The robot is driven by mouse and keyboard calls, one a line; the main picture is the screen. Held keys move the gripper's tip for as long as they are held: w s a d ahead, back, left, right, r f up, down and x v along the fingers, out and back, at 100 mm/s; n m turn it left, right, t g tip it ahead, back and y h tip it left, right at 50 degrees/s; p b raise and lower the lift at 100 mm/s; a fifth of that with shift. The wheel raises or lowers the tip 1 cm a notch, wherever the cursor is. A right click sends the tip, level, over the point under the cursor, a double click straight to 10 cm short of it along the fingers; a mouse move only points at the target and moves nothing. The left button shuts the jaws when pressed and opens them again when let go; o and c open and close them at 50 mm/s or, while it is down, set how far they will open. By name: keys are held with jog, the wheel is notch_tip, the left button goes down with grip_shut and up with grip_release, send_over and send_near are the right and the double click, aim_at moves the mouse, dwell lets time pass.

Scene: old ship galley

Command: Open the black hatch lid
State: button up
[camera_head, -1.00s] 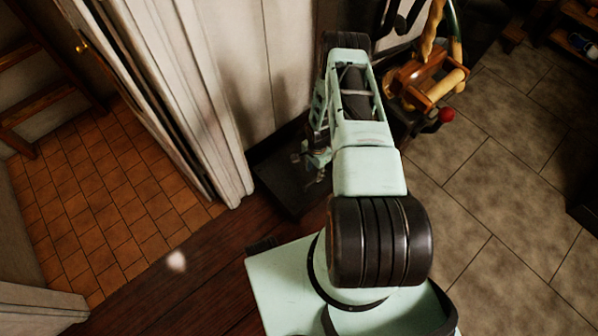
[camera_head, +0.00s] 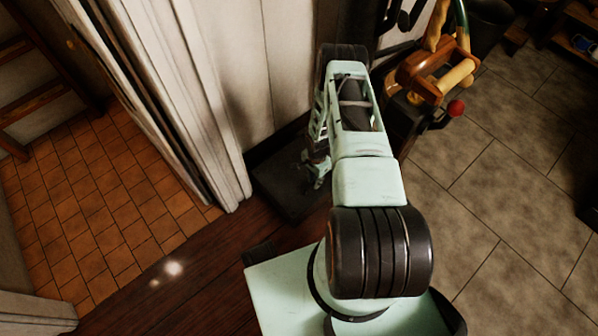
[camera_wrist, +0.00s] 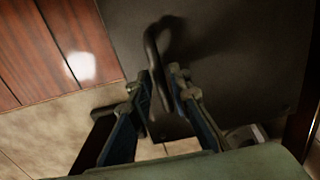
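The black hatch lid (camera_wrist: 240,60) fills the upper right of the wrist view as a flat dark panel. A curved black handle (camera_wrist: 152,42) stands out from it. My gripper (camera_wrist: 157,80) is at the handle, its two fingers on either side of the handle's lower part. A gap still shows between the fingers, so it looks open; contact with the handle is unclear. In the head view the dark hatch (camera_head: 283,188) sits low by the wall, partly hidden by my arm, with my gripper (camera_head: 316,178) over it. The lid looks shut.
A white panelled door frame (camera_head: 215,150) stands left of the hatch, with an orange tiled floor (camera_head: 100,210) beyond. A wooden machine with a red knob (camera_head: 456,107) is close to the right of my arm. Grey floor tiles (camera_head: 480,210) lie open at the right.

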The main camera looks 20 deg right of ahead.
grip_shut()
jog(key=r, duration=0.1)
jog(key=w+r+p, duration=0.1)
jog(key=r, duration=0.1)
jog(key=w+r+p, duration=0.1)
jog(key=r, duration=0.1)
jog(key=shift+a+r, duration=0.2)
jog(key=shift+a, duration=0.1)
